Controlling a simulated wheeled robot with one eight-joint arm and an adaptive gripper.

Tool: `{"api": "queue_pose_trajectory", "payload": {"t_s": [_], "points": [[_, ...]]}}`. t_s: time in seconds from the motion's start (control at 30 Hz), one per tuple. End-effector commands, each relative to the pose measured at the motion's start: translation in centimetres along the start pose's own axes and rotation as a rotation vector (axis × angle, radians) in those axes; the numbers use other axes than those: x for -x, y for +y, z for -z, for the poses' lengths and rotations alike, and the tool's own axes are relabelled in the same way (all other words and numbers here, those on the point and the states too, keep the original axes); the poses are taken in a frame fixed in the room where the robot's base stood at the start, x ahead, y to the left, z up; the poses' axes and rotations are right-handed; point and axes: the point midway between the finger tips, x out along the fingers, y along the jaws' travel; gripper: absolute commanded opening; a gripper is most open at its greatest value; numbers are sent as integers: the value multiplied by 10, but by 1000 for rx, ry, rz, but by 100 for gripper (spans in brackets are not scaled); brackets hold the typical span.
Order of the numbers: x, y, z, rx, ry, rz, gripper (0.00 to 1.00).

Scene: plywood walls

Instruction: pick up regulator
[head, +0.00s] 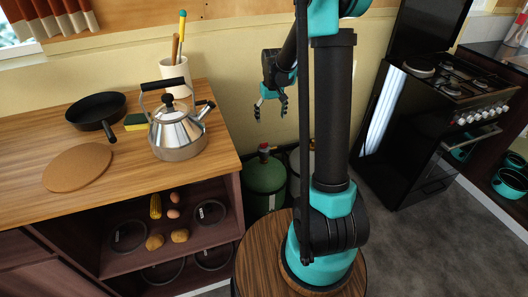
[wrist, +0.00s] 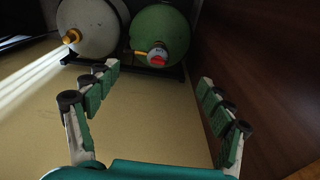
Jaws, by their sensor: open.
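A small grey regulator with a red and white knob (wrist: 157,56) sits on top of a green gas cylinder (wrist: 165,25) in the wrist view. In the head view its red part (head: 264,147) shows on top of the same green cylinder (head: 263,178), between the counter and my arm. My gripper (head: 271,112) hangs above the cylinder, fingers pointing down, apart from it. In the wrist view my gripper (wrist: 158,76) has its fingers spread wide with nothing between them. The regulator appears just beyond the fingertips, roughly centred between them.
A pale cylinder (wrist: 88,25) with a yellow valve stands beside the green one. A dark brown panel (wrist: 245,55) runs close to my right finger. The wooden counter (head: 35,205) bears a kettle (head: 178,133), pan and board. A black stove (head: 425,135) stands right.

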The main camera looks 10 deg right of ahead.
Motion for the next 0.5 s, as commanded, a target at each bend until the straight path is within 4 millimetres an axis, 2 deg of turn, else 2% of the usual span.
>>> {"api": "queue_pose_trajectory", "payload": {"t_s": [0.03, 0.2, 0.33, 0.5], "points": [[-8, 0, 15, 7, -13, 1, 81], [-32, -1, 48, 27, -53, 5, 81], [-45, -1, 63, 37, -73, 8, 81], [-54, -2, 70, 42, -84, 9, 81]]}}
